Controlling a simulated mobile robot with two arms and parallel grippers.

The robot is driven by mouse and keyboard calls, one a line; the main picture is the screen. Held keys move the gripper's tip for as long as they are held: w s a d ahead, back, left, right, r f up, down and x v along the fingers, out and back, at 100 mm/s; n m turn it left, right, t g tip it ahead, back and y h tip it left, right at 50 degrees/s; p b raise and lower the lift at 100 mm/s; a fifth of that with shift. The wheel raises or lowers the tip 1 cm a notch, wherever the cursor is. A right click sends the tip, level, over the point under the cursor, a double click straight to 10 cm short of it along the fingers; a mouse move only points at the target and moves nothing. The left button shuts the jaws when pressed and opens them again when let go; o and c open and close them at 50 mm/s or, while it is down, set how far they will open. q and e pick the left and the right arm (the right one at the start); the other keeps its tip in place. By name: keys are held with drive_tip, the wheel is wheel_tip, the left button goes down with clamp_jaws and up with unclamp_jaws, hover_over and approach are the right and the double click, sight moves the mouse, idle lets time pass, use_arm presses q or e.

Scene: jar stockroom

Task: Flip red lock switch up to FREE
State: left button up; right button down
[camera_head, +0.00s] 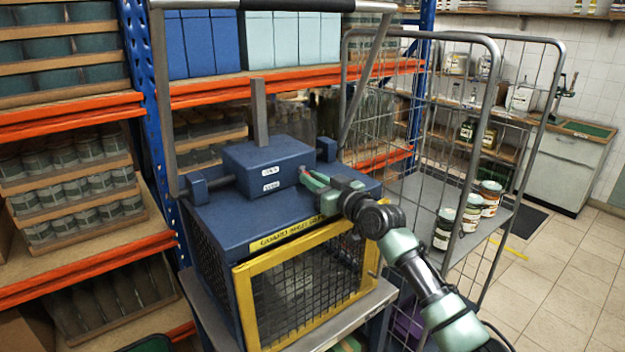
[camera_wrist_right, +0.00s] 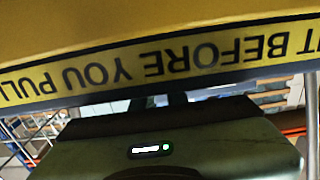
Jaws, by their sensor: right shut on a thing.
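The red lock switch (camera_head: 303,170) is a small red part on the right of the front face of the blue box (camera_head: 262,160), mostly hidden by my gripper. Two small white labels (camera_head: 271,171) sit one above the other left of it, too small to read surely. My right gripper (camera_head: 311,179) reaches in from the right, its fingers shut on the switch. The switch's exact tilt cannot be told. In the right wrist view, the gripper fingers (camera_wrist_right: 160,103) are largely hidden against the yellow sign (camera_wrist_right: 170,55). My left gripper is not in view.
Below the blue box is a yellow-framed mesh door (camera_head: 237,300) with a yellow label strip (camera_head: 287,233). A grey tube handle (camera_head: 157,90) rises around the box. A wire roll cage (camera_head: 480,130) with several jars stands close on the right. Tiled floor (camera_head: 560,270) is free beyond.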

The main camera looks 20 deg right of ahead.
sight(305, 171)
wheel_tip(305, 171, up, 3)
drive_tip(key=g+h+p, duration=0.2)
drive_tip(key=g+p, duration=0.3)
drive_tip(key=p, duration=0.8)
drive_tip(key=shift+w+r+g+p, duration=0.15)
drive_tip(key=shift+g+p, duration=0.3)
drive_tip(key=shift+g, duration=0.35)
drive_tip(key=shift+w+a+r+g+h, duration=0.1)
drive_tip(key=shift+g+h, duration=0.25)
drive_tip(key=shift+g, duration=0.3)
drive_tip(key=shift+w+r+g+h, duration=0.1)
drive_tip(key=shift+g+h, duration=0.25)
drive_tip(key=shift+g, duration=0.3)
drive_tip(key=c, duration=1.4)
unclamp_jaws()
